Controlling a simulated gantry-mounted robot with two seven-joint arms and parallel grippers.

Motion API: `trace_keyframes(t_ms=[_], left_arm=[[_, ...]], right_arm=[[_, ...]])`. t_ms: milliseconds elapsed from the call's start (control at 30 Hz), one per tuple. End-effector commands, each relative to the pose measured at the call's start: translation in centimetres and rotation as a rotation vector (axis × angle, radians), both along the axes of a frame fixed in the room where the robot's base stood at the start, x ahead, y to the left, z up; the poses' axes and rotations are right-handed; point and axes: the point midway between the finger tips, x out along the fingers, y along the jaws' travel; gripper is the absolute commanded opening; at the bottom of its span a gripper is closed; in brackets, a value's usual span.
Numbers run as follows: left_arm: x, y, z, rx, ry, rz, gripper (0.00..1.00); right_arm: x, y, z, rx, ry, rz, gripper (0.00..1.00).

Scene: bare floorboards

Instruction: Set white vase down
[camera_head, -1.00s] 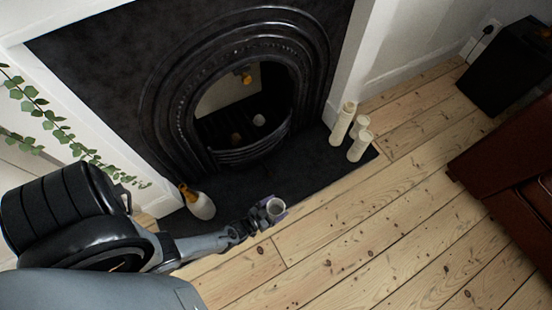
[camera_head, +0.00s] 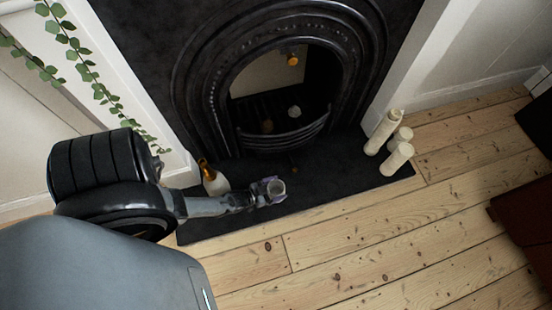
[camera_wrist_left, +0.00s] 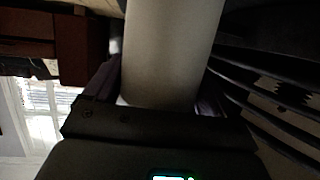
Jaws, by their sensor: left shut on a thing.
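The white vase (camera_head: 277,188) is in my left gripper (camera_head: 268,190), over the dark hearth slab (camera_head: 225,222) in front of the fireplace. Only its pale round top shows in the head view. In the left wrist view the vase (camera_wrist_left: 168,50) fills the space between the fingers, and my left gripper (camera_wrist_left: 155,95) is shut on it. Its far end runs out of the top of that picture. I cannot tell whether the vase touches the slab. My right gripper is not in view.
A white and orange bottle-like vase (camera_head: 215,181) stands on the hearth just left of my left gripper. Several cream candles (camera_head: 388,140) stand at the hearth's right end. The black fireplace (camera_head: 285,130) rises behind. The hearth between gripper and candles is clear.

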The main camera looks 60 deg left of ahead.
Motion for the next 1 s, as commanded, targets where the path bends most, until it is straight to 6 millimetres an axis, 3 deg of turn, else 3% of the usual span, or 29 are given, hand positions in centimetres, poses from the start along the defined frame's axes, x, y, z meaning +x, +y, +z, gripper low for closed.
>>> trace_keyframes(t_ms=[333,733,767,867,1000], left_arm=[[0.1,-0.1,-3.8,0.0,-0.003,-0.001,0.42],[0.1,0.0,-4.0,0.0,-0.001,0.0,0.42],[0.0,-0.1,-4.1,0.0,0.001,0.0,0.86],[0.0,-0.1,-4.0,0.0,0.001,0.0,1.0],[0.0,-0.1,-4.0,0.0,0.001,0.0,1.0]], right_arm=[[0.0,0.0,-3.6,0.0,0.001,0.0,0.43],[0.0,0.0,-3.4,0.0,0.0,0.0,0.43],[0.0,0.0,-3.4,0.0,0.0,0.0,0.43],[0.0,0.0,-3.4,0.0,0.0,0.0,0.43],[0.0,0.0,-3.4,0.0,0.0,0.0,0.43]])
